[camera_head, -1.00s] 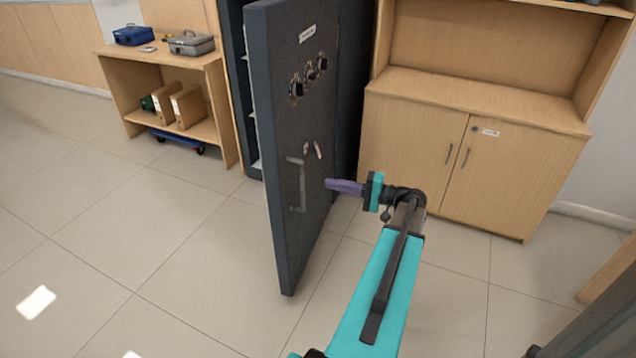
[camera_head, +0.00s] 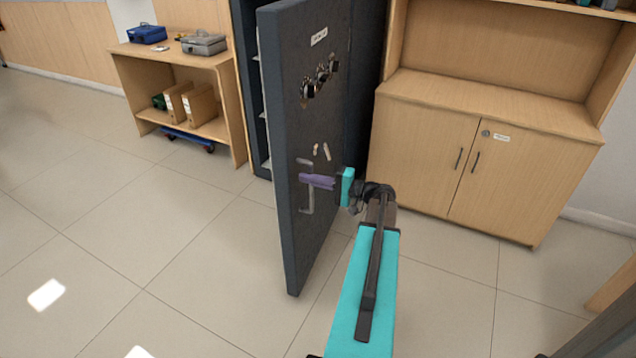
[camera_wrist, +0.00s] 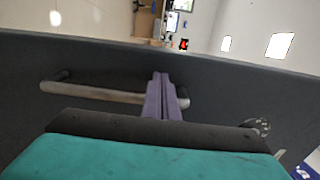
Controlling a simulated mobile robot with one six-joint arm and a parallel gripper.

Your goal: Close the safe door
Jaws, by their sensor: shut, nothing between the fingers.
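The dark grey safe door (camera_head: 297,120) stands wide open, its outer face with dials, a label and a handle turned toward my arm. The safe (camera_head: 245,85) is behind it, with a strip of its open inside and shelf edges visible to the left of the door. My gripper (camera_head: 302,179) is shut and empty, its purple fingers in front of the door's bar handle (camera_head: 308,205). In the wrist view the shut fingers (camera_wrist: 160,82) overlap the handle (camera_wrist: 95,91) near its end, close to the door face (camera_wrist: 225,85). I cannot tell whether they touch it.
A wooden cabinet (camera_head: 425,150) stands right of the safe. A low wooden shelf (camera_head: 240,120) with cash boxes and binders stands to the left, with a blue dolly (camera_head: 185,138) under it. The tiled floor (camera_head: 150,230) left of the door is clear.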

